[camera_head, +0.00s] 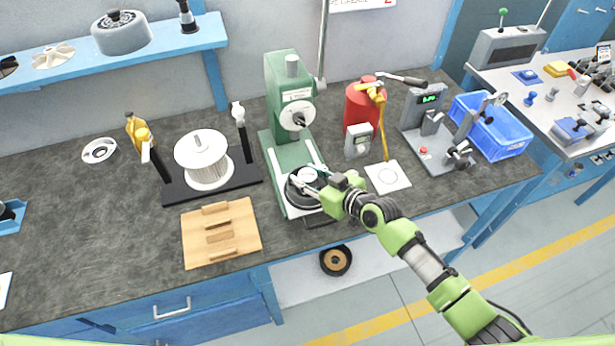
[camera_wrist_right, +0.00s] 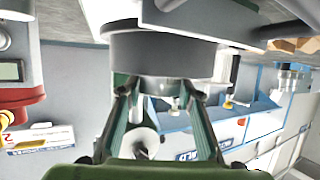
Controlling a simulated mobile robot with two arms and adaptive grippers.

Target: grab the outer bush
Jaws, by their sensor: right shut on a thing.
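My right gripper (camera_head: 318,187) reaches in from the right to the bed of the green press. In the right wrist view its two fingers (camera_wrist_right: 162,92) are shut on a dark grey, smooth round part (camera_wrist_right: 160,53), seemingly the outer bush. In the head view this dark round part (camera_head: 299,201) sits low at the press bed, below the ram, with the fingers partly over it. I cannot tell whether it touches the bed. My left gripper is not in view.
The green press (camera_head: 284,84) stands behind the gripper. A white square plate with a circle (camera_head: 388,177), a red canister (camera_head: 362,107) and a grey gauge stand (camera_head: 438,150) are to the right. A wooden block tray (camera_head: 191,247) and a white spool (camera_head: 203,160) are to the left.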

